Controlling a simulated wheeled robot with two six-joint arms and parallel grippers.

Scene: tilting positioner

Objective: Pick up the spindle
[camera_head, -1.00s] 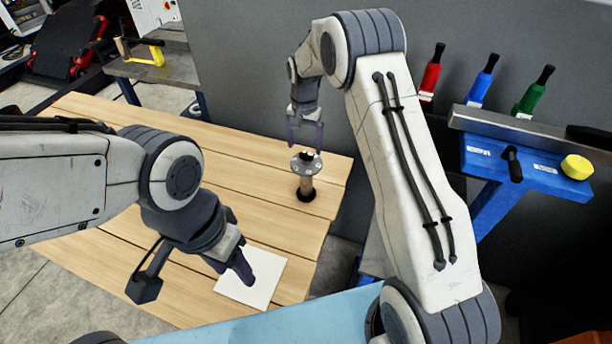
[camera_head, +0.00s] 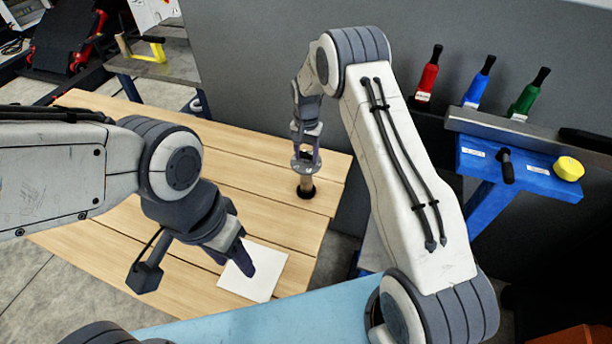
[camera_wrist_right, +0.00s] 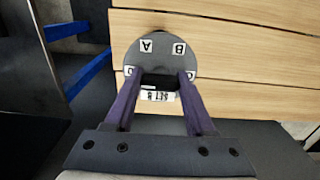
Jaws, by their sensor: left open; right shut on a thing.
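The spindle (camera_head: 306,184) stands upright in a dark round hole or base near the right end of the wooden table. It has a metal shaft and a grey disc on top. In the right wrist view the disc (camera_wrist_right: 160,52) carries white labels, with A and B readable, and a dark block with a "SET" label. My right gripper (camera_head: 306,160) is above the spindle with its fingers down at the disc; in the wrist view (camera_wrist_right: 160,85) they are shut on the dark top block. My left gripper (camera_head: 245,262) is open and empty over a white square sheet (camera_head: 262,275).
The wooden table (camera_head: 120,215) is mostly clear. A blue stand (camera_head: 520,165) at right holds a yellow knob (camera_head: 569,168). Red (camera_head: 428,75), blue (camera_head: 478,82) and green (camera_head: 528,95) bottle-like tools stand behind it. A grey wall (camera_head: 270,60) rises behind the table.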

